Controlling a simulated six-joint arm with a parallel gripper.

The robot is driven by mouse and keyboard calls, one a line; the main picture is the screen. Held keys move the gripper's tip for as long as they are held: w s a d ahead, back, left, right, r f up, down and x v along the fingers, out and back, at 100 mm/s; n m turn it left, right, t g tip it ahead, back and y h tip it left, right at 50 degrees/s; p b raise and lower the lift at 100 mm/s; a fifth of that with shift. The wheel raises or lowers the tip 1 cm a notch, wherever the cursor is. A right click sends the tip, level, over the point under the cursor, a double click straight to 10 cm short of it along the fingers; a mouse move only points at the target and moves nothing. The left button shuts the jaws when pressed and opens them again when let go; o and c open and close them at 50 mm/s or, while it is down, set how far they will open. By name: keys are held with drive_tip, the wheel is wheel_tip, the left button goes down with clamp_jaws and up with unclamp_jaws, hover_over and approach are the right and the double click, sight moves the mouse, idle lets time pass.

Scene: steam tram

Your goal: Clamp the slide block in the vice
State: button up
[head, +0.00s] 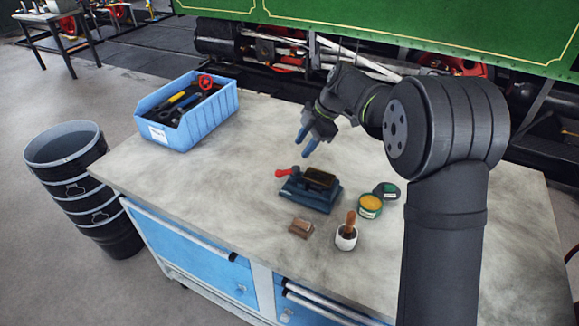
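A small brown, bronze-looking block (301,228), which looks like the slide block, lies on the bench top just in front of the vice. The dark blue vice (311,194) stands on the middle of the bench, with a red handle (286,173) on its left. A dark shape with brassy edges (321,178) shows at the top of the vice; I cannot tell if it is the jaws or a part between them. My gripper (306,141) is above and behind the vice, apart from it. Its two blue fingers are apart with nothing between them.
An open yellow-green tin (370,206) and its dark lid (386,190) lie right of the vice. A white pot (346,238) with a wooden-handled brush stands in front. A blue tool crate (187,112) stands back left.

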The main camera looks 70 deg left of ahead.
sight(290, 171)
drive_tip(key=x, duration=1)
clamp_jaws()
